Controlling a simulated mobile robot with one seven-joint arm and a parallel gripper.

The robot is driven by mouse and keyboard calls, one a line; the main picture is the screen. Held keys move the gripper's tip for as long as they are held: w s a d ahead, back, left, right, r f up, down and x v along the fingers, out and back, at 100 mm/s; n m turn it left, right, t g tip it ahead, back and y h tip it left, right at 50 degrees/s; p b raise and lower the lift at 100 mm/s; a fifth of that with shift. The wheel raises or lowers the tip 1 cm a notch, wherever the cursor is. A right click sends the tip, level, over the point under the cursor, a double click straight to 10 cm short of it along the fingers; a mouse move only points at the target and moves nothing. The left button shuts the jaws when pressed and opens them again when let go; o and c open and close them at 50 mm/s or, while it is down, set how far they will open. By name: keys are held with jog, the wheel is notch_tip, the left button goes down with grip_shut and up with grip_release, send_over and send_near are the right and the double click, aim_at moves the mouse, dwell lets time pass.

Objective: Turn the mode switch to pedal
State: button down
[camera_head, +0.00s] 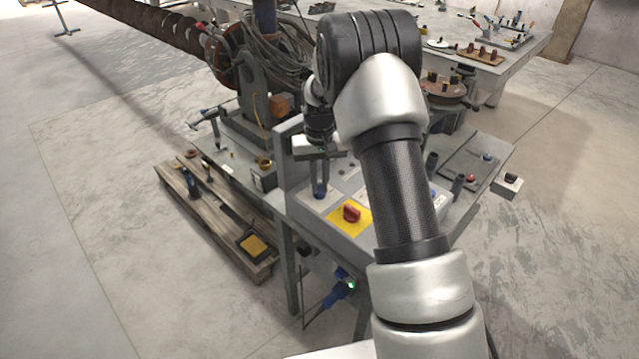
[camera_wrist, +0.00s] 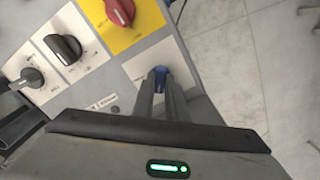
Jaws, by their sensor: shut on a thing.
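A blue switch knob (camera_wrist: 160,74) stands on a white plate (camera_wrist: 141,65) at the corner of the grey control panel. My gripper (camera_wrist: 161,90) reaches down over this knob, with one finger on each side, and is shut on it. In the head view my gripper (camera_head: 320,186) points down at the panel's left part. The fingers cover much of the knob, so its pointing direction is hidden. The lettering on the plate is too small to read, so I cannot confirm from it that this is the mode switch.
A red rotary switch (camera_head: 351,213) on a yellow plate sits close beside the gripped knob. A black selector (camera_wrist: 63,47) and a smaller black knob (camera_wrist: 31,76) are farther along the panel. A wooden pallet (camera_head: 215,217) lies on the floor to the left.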

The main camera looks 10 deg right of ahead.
aim_at(320, 187)
dwell(0.3)
jog(key=c, duration=1.8)
grip_release()
jog(key=shift+o, duration=0.2)
jog(key=shift+r, duration=0.1)
notch_tip(320, 187, up, 17)
jog(key=shift+r+p, duration=0.15)
jog(key=shift+p, duration=0.2)
